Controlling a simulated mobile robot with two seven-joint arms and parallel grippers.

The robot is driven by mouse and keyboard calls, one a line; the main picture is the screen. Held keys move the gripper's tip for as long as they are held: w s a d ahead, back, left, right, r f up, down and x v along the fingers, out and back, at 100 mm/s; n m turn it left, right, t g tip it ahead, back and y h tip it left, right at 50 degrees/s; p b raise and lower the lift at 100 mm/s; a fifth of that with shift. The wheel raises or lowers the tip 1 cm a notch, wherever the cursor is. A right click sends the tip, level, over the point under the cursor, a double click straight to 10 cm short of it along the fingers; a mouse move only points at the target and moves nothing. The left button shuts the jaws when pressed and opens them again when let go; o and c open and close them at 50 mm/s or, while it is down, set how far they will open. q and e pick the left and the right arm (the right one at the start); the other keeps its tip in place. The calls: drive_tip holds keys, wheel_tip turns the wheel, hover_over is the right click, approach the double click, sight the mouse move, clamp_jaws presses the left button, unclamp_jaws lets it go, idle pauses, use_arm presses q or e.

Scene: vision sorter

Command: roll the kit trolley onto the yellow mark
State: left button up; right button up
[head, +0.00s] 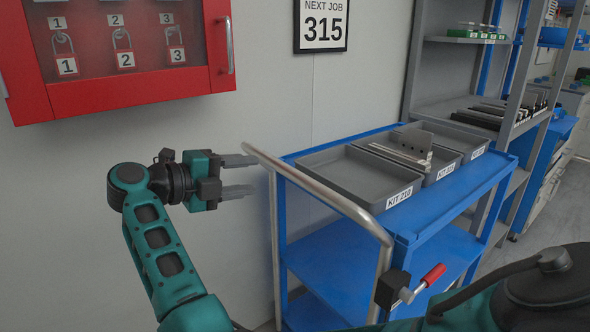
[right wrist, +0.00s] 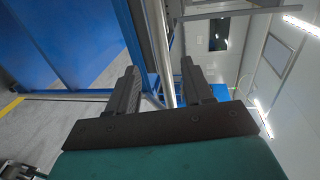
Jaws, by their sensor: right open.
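The blue kit trolley (head: 425,232) stands right of centre in the head view, against the wall side, with grey trays on top.
A red-gripped lever (head: 433,275) sits by the handle's near end. A red lock cabinet (head: 130,98) hangs on the wall above my gripper, left of a "NEXT JOB 315" sign (head: 322,26). Grey shelving (head: 440,70) stands behind the trolley. Floor shows clear at far right.

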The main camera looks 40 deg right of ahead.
sight(295, 170)
drive_tip(key=x, duration=1.2)
drive_tip(key=shift+s+d+f+b, duration=0.1)
drive_tip(key=shift+d+b, duration=0.15)
drive_tip(key=shift+b, duration=0.1)
clamp_jaws()
